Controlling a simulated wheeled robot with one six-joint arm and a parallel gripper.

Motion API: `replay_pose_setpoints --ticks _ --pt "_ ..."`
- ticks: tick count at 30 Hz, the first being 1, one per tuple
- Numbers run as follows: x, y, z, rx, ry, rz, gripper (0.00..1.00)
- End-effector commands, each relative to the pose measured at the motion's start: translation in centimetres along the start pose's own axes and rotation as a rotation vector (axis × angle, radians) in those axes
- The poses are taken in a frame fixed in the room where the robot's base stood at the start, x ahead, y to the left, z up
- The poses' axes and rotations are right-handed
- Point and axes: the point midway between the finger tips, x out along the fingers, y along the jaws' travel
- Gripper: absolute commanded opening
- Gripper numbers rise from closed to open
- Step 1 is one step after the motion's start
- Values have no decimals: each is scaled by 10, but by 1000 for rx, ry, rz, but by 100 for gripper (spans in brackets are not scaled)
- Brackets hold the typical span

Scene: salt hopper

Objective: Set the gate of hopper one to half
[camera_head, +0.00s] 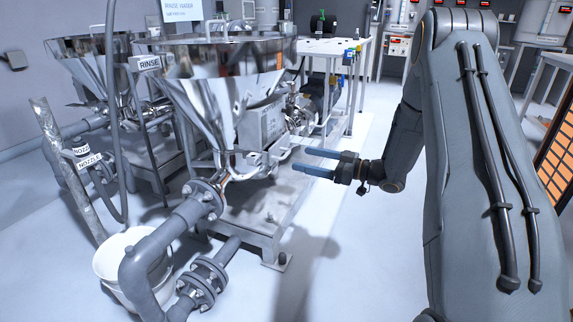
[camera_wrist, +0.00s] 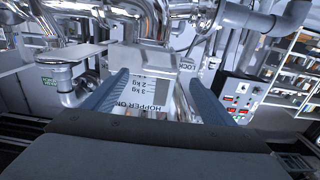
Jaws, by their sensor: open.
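A shiny steel hopper (camera_head: 222,95) with a wide rim and cone stands left of centre in the head view; I cannot read its name there. My gripper (camera_head: 299,159) is open and empty to the right of its lower outlet, its fingers pointing left. In the wrist view my gripper (camera_wrist: 158,77) has a finger on each side of a plate (camera_wrist: 152,92) printed "HOPPER ON…", 2 kg and 3 kg. A bare metal block (camera_wrist: 150,58) sits just beyond this plate. I cannot tell whether the fingers touch anything. I cannot make out the gate's setting.
A second steel hopper (camera_head: 85,70) stands behind at the left, by a "RINSE" sign (camera_head: 149,63). Grey flanged pipes (camera_head: 165,235) and a white bucket (camera_head: 118,265) are at front left. A white bench (camera_head: 335,47) is behind.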

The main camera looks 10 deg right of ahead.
Motion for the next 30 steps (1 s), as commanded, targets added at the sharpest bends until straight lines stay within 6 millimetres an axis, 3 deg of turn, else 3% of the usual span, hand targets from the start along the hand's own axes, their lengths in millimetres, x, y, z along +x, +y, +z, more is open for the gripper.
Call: replay_pose_setpoints --ticks 16,28,30 --pt "67 -1 1 0 5 -7 78" --pt "77 -1 0 1 5 -5 78" --pt "77 -1 0 1 5 -5 70"
